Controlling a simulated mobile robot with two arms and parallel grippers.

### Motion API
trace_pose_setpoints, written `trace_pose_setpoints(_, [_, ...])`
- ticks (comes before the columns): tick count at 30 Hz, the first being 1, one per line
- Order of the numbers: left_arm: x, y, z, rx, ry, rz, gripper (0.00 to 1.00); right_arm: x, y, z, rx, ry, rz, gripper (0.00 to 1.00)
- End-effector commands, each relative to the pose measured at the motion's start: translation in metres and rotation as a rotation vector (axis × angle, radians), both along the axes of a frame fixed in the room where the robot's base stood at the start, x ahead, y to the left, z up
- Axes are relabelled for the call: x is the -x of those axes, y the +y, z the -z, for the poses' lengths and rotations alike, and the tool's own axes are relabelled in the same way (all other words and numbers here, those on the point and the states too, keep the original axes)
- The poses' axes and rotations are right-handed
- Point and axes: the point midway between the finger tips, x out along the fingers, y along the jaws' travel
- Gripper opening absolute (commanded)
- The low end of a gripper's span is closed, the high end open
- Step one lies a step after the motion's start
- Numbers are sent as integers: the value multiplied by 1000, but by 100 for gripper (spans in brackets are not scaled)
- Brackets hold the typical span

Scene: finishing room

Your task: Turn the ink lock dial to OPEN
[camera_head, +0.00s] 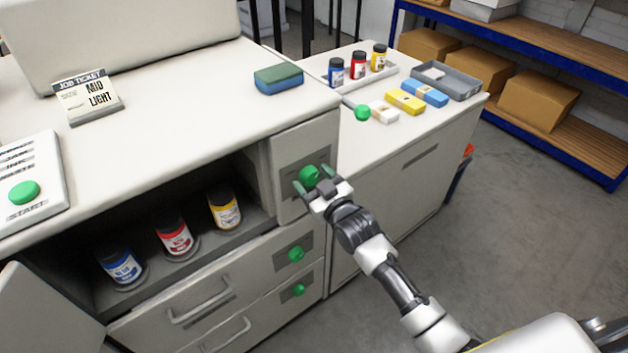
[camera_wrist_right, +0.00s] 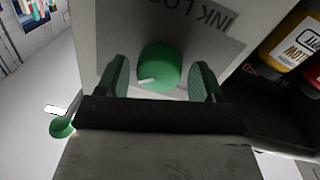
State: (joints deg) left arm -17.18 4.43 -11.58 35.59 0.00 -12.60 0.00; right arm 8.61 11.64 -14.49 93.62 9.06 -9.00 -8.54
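The green ink lock dial (camera_head: 309,174) sits on a grey plate on the front of the white cabinet, right of the open ink compartment. My right gripper (camera_head: 313,181) is at the dial, its two fingers open on either side of it. In the right wrist view the dial (camera_wrist_right: 158,67) stands between the fingers (camera_wrist_right: 161,80), with gaps visible on both sides. A pale pointer mark shows on the dial, and part of the "INK LOC" lettering shows beside it. I cannot read an OPEN mark. My left gripper is not in view.
Blue, red and yellow ink bottles (camera_head: 174,237) stand in the open compartment. Two drawers with green knobs (camera_head: 296,253) lie below the dial. The side counter (camera_head: 440,118) holds small bottles, coloured blocks and a grey tray (camera_head: 462,88). Grey floor is clear at right.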

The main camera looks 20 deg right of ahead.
Motion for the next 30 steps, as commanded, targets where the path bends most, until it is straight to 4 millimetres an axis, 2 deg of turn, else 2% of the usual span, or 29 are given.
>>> trace_pose_setpoints(1, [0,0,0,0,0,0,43,0,0,0,0,0,0,59])
trace_pose_setpoints(8, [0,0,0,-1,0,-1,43,0,0,0,0,0,0,25])
trace_pose_setpoints(20, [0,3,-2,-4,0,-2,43,0,0,0,79,-29,0,25])
trace_pose_setpoints(30, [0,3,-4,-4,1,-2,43,0,0,1,336,-121,-1,25])
